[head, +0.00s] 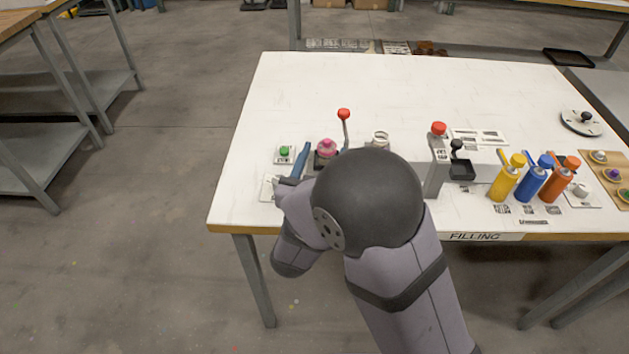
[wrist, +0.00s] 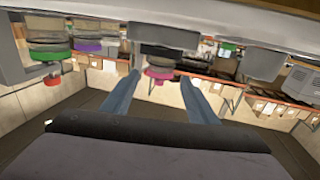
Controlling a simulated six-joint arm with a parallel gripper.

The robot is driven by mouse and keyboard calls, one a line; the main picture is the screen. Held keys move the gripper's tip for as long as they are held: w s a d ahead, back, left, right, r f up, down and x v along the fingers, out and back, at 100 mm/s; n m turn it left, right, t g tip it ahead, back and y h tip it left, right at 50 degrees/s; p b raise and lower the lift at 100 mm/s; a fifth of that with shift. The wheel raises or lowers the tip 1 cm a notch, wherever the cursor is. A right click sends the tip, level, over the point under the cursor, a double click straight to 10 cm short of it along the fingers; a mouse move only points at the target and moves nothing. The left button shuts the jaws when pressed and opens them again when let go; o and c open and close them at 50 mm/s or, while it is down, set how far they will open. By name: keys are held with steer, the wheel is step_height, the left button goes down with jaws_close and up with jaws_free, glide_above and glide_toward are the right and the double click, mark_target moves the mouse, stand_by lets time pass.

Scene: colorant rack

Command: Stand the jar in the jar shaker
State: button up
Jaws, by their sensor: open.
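A small jar with a pink top (head: 326,146) stands upright near the table's left end in the head view. The wrist view is upside down and shows the pink top (wrist: 160,73) between the fingers of my gripper (wrist: 159,79). My gripper (head: 322,155) is open, with one blue finger left of the jar and clear space beside it. A lever with a red knob (head: 344,114) rises just behind the jar. I cannot tell for certain whether this is the jar shaker; my arm hides the jar's base and what is under it.
A green button box (head: 284,153) sits left of the gripper. A clear container (head: 380,138) and a red-topped grey post (head: 437,160) stand to the right. Yellow (head: 507,180), blue (head: 533,182) and orange (head: 560,181) bottles stand further right. The table's back left is clear.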

steer(key=s, duration=0.3)
steer(key=s+a, duration=0.1)
steer(key=s, duration=0.3)
steer(key=s+a, duration=0.1)
steer(key=s, duration=0.2)
steer(key=shift+s, duration=0.3)
